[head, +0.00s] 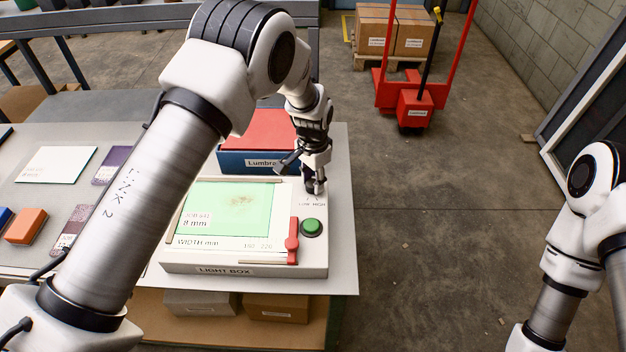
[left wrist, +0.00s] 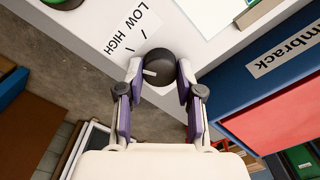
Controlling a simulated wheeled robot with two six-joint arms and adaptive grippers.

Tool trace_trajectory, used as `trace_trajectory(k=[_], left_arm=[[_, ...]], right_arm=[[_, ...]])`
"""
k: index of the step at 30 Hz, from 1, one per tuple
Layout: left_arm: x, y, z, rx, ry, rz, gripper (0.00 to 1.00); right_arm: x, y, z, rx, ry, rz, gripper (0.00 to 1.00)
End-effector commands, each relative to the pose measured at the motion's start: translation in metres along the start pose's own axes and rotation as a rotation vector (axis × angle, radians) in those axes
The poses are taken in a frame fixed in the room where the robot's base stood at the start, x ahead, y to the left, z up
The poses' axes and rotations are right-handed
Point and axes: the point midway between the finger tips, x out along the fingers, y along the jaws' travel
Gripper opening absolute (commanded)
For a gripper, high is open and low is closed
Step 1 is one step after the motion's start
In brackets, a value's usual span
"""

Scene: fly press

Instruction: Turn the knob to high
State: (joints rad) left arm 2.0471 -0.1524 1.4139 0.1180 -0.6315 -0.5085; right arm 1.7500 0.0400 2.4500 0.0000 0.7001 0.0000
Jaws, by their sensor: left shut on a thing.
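The light box (head: 245,262) lies on the table, with the knob at its far right corner. In the left wrist view the knob (left wrist: 163,66) is round and black. A short white line on it points left in that view, roughly to the HIGH side of the printed LOW and HIGH marks (left wrist: 132,30). I cannot tell if it lines up exactly with the HIGH tick. My left gripper (head: 315,190) reaches down over that corner. Its two fingers (left wrist: 160,84) are shut on the knob from both sides. My right gripper is outside the view.
A green button (head: 312,227) and a red lever (head: 292,242) sit on the box in front of the knob. A blue and red Lumbrack box (head: 258,135) stands just behind. The floor right of the table is clear up to a red pallet truck (head: 414,108).

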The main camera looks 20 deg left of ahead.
Motion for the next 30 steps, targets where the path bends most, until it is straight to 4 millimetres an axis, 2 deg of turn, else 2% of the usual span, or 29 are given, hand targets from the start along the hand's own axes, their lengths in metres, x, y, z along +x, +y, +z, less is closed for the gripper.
trace_trajectory(k=[19, 20, 21, 30], left_arm=[[0.001, 0.0003, 0.0007, -0.06, -0.002, 0.001, 0.01], [0.001, 0.0003, 0.0007, -0.06, -0.002, 0.001, 0.47], [0.001, 0.0003, 0.0007, -0.06, -0.002, 0.001, 0.61], [-0.0001, 0.0, 0.0002, -0.059, 0.0, 0.0, 0.61]], right_arm=[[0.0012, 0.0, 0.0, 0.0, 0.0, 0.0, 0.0], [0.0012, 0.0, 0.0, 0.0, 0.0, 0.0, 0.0], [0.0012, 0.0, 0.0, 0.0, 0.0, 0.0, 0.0], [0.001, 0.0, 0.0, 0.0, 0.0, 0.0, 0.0]])
